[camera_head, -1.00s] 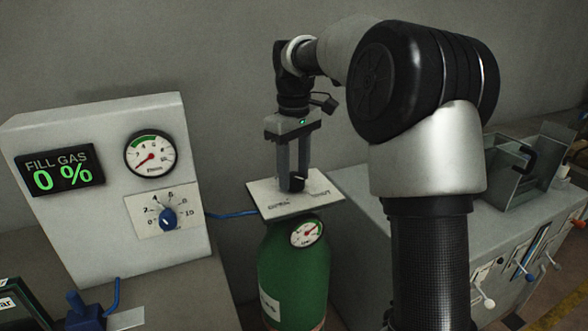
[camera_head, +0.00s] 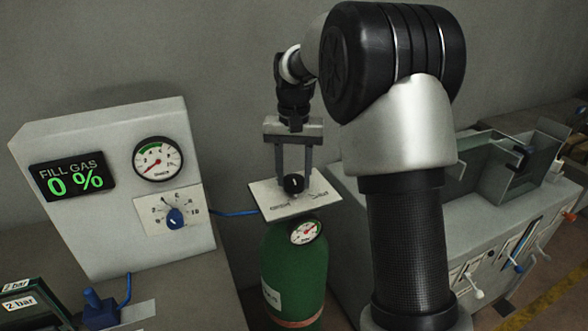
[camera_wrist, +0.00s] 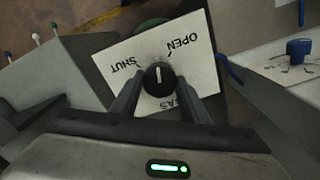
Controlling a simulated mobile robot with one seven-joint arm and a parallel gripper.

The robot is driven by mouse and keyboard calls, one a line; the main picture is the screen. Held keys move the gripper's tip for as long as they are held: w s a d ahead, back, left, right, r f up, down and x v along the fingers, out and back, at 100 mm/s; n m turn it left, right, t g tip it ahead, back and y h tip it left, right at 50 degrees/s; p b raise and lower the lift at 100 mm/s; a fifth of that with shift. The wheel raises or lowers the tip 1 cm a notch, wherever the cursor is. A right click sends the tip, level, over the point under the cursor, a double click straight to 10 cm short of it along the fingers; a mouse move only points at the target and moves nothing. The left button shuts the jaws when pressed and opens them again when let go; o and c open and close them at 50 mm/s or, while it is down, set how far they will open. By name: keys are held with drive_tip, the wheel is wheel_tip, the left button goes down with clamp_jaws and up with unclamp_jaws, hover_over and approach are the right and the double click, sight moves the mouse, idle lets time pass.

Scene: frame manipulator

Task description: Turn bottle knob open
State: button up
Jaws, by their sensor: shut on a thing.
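A black bottle knob (camera_head: 293,184) sits on a white plate (camera_head: 270,208) above a green gas bottle (camera_head: 297,262). The wrist view shows the knob (camera_wrist: 159,78) with its white mark between the words SHUT and OPEN on the plate (camera_wrist: 203,75). My gripper (camera_head: 294,180) points down with one finger on each side of the knob and is shut on it. The wrist view shows the gripper's fingers (camera_wrist: 158,92) along the knob's sides. A small gauge (camera_head: 305,232) with a red needle is on the bottle.
A grey panel (camera_head: 105,130) on the left carries a display (camera_head: 72,175) reading FILL GAS 0 %, a gauge (camera_head: 158,158) and a blue dial (camera_head: 175,219).

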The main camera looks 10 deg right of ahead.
sight(294, 179)
drive_tip(key=m+p, duration=0.2)
drive_tip(key=m, duration=0.4)
drive_tip(key=shift+r, duration=0.1)
idle(0.6)
drive_tip(key=o, duration=1.1)
wheel_tip(294, 179, up, 17)
drive_tip(key=shift+r+p, duration=0.15)
drive_tip(key=shift+p, duration=0.7)
